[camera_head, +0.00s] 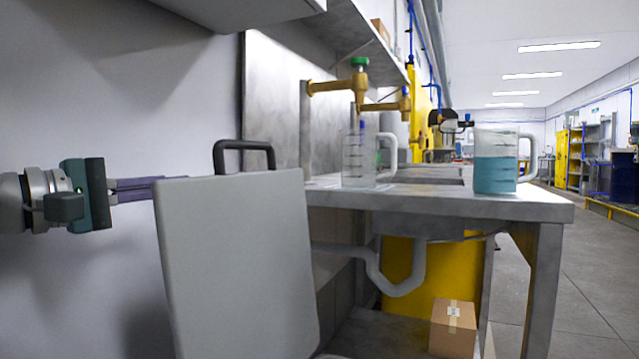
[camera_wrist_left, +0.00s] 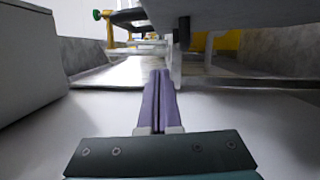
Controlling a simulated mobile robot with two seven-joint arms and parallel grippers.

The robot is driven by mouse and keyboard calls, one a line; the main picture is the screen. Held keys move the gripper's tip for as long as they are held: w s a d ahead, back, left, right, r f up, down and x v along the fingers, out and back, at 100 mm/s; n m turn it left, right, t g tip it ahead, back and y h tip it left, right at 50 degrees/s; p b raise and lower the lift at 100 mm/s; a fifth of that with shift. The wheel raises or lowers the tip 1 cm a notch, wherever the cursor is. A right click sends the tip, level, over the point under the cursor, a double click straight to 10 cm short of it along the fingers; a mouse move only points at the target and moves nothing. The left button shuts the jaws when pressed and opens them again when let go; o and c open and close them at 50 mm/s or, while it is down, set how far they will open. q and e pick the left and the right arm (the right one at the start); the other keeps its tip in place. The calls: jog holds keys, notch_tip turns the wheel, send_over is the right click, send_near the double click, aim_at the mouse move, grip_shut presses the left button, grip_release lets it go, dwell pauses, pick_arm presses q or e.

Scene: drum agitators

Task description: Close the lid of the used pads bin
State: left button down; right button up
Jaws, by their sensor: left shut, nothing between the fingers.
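The used pads bin's lid (camera_head: 236,265) is a grey panel standing up, open, in the lower middle of the head view. A black handle (camera_head: 243,146) rises above its top edge. The bin body is out of view below. My left gripper (camera_head: 140,188) is at the lid's left edge, on the wall side behind it, with its fingertips partly hidden by the lid. In the left wrist view its purple fingers (camera_wrist_left: 158,100) are together and empty. The lid (camera_wrist_left: 235,12) fills the top of that view, close to the fingers; contact cannot be told. My right gripper is not in view.
A metal sink bench (camera_head: 450,203) stands beyond the lid, holding a clear jug (camera_head: 358,160) and a jug of blue liquid (camera_head: 495,165). Brass taps (camera_head: 345,84) rise behind. A cardboard box (camera_head: 453,328) sits below. The wall (camera_head: 70,90) is close on the left.

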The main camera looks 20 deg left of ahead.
aim_at(219, 181)
pick_arm(q)
jog(key=w+d, duration=0.1)
jog(key=w+d+p, duration=0.1)
jog(key=d, duration=0.1)
jog(key=w+d, duration=0.1)
jog(key=shift+w+d+r+p, duration=0.15)
jog(key=shift+w+r+p, duration=0.15)
jog(key=shift+w, duration=0.1)
jog(key=shift+d, duration=0.55)
jog(key=shift+f, duration=0.1)
